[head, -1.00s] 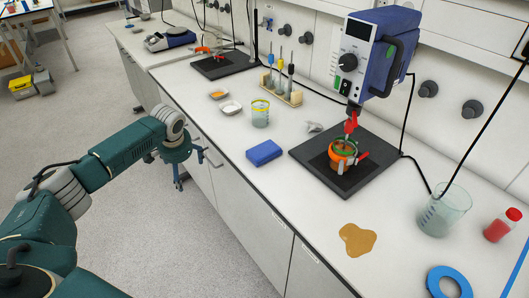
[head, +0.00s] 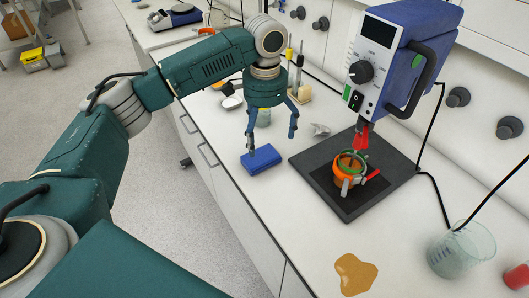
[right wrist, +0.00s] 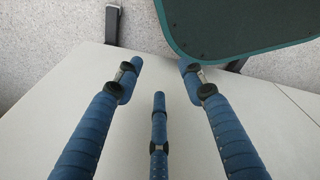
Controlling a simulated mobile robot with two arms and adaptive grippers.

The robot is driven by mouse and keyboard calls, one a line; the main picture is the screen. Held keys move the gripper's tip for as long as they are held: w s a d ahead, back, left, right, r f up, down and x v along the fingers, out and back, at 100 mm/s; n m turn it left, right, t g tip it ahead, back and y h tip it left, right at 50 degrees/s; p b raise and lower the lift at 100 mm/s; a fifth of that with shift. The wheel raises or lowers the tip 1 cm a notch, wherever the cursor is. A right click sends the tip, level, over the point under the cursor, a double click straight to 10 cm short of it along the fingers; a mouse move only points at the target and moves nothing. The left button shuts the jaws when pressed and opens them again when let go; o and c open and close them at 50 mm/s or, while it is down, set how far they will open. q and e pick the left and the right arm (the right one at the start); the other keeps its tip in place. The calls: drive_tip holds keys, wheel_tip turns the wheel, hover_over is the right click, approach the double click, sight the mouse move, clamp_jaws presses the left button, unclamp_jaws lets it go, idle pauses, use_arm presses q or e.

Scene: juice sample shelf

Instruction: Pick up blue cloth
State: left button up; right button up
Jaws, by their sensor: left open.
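The blue cloth (head: 261,160) is a folded rectangular pad lying flat on the white bench near its front edge, in the head view. My left gripper (head: 270,138) is over it, pointing down with its fingers spread open. One finger overlaps the cloth in the picture; I cannot tell whether it touches. My right gripper (right wrist: 160,80) shows in the right wrist view with its blue fingers spread apart and nothing between them.
A stirrer with a blue and white head (head: 400,55) stands over a dark base plate (head: 305,158) and an orange-ringed vessel (head: 349,174). A brown spill (head: 355,274) lies nearer. A glass beaker (head: 460,248) stands at right. Bare bench lies between cloth and spill.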

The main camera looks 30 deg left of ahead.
sight(264, 158)
use_arm(q)
drive_tip(key=f, duration=0.2)
drive_tip(key=shift+s+f, duration=0.35)
drive_tip(key=shift+f, duration=0.05)
wheel_tip(264, 158, down, 4)
drive_tip(key=shift+w+a+f+p, duration=0.15)
drive_tip(key=shift+p, duration=0.9)
drive_tip(key=shift+f, duration=0.6)
drive_tip(key=c, duration=1.1)
drive_tip(key=shift+c, duration=0.5)
drive_tip(key=shift+r, duration=0.25)
wheel_tip(264, 158, up, 19)
drive_tip(key=b, duration=0.2)
drive_tip(key=shift+r, duration=0.3)
use_arm(e)
drive_tip(key=s, duration=0.3)
drive_tip(key=shift+s+d+f+g, duration=0.1)
drive_tip(key=shift+s+f+g, duration=0.05)
drive_tip(key=shift+g, duration=0.15)
